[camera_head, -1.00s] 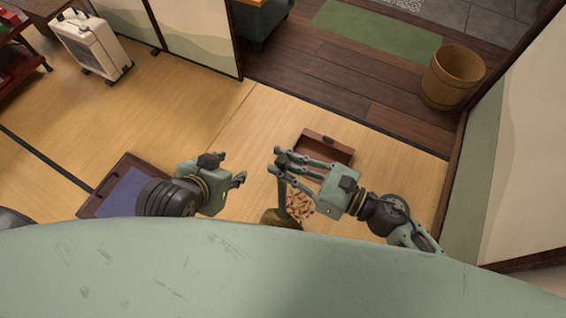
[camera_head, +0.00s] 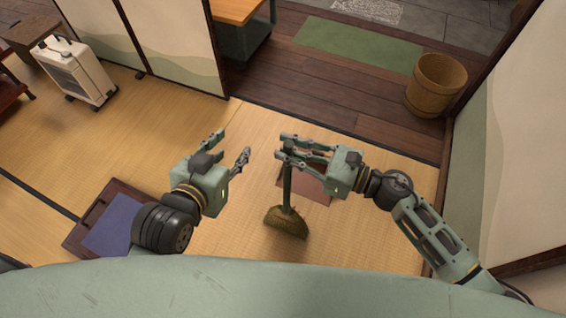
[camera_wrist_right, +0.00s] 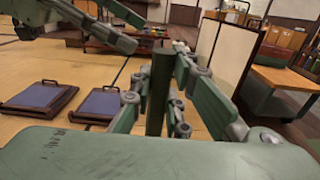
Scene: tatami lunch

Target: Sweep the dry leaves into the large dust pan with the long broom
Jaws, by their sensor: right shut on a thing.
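The long broom has a green handle (camera_head: 287,185) and a brown bristle head (camera_head: 286,222) low over the tatami. My right gripper (camera_head: 283,148) is shut on the upper part of the handle, which stands nearly upright. The handle also shows between the fingers in the right wrist view (camera_wrist_right: 158,95). The reddish-brown dust pan (camera_head: 312,188) lies on the tatami behind the broom, partly hidden by my right gripper. The dry leaves are mostly hidden; small reddish bits show at the bristle head's edge. My left gripper (camera_head: 233,146) is open and empty, left of the broom.
A wooden tray with a blue mat (camera_head: 112,225) lies at the left. A white heater (camera_head: 76,72) stands at the upper left. A wooden bucket (camera_head: 436,85) stands on the dark boards by the right wall panel. The tatami between tray and broom is clear.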

